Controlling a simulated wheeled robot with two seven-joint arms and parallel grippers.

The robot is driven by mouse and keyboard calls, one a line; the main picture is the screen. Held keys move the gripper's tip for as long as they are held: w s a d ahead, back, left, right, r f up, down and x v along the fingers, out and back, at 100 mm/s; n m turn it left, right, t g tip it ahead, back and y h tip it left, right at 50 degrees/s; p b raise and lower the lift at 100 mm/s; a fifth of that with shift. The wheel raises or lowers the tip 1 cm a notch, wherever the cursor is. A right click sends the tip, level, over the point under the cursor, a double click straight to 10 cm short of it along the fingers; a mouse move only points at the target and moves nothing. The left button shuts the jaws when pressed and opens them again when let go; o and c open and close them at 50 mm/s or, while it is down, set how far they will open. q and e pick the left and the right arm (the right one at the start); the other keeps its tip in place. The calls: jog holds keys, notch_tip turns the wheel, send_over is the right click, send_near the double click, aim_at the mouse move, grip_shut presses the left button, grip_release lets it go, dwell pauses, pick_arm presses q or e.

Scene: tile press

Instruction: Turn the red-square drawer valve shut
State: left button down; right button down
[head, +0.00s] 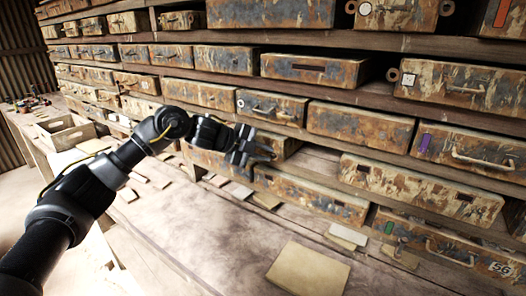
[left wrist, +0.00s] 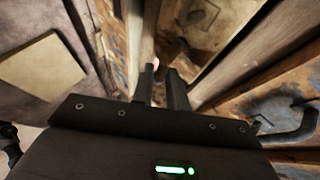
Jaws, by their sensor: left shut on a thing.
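My left gripper (head: 252,152) is at the rusty drawer fronts in the middle of the head view. Its fingers (left wrist: 161,88) are close together in the left wrist view, with a small pale-tipped part (left wrist: 153,63) between them. The fingers mostly hide that part, so I cannot tell whether it is the valve. A drawer (head: 282,146) stands just right of the gripper. A small reddish mark (head: 337,203) shows on a lower drawer, and a red-orange bar (head: 501,12) shows at the top right. I cannot tell which drawer bears the red square. My right gripper is not in view.
Drawers with a purple mark (head: 425,142) and a green mark (head: 389,227) are at the right. Flat tan tiles lie on the wooden bench (head: 190,229), including a large one (head: 308,270). A wooden crate (head: 67,133) stands at the far left. The bench front is mostly clear.

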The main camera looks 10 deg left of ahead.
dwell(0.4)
pick_arm(q)
jog(key=c, duration=1.5)
grip_release()
jog(key=b+v, duration=0.3)
jog(key=v, duration=0.7)
jog(key=shift+s+a+r, duration=0.2)
jog(key=shift+s+a, duration=0.05)
jog(key=shift+d, duration=0.1)
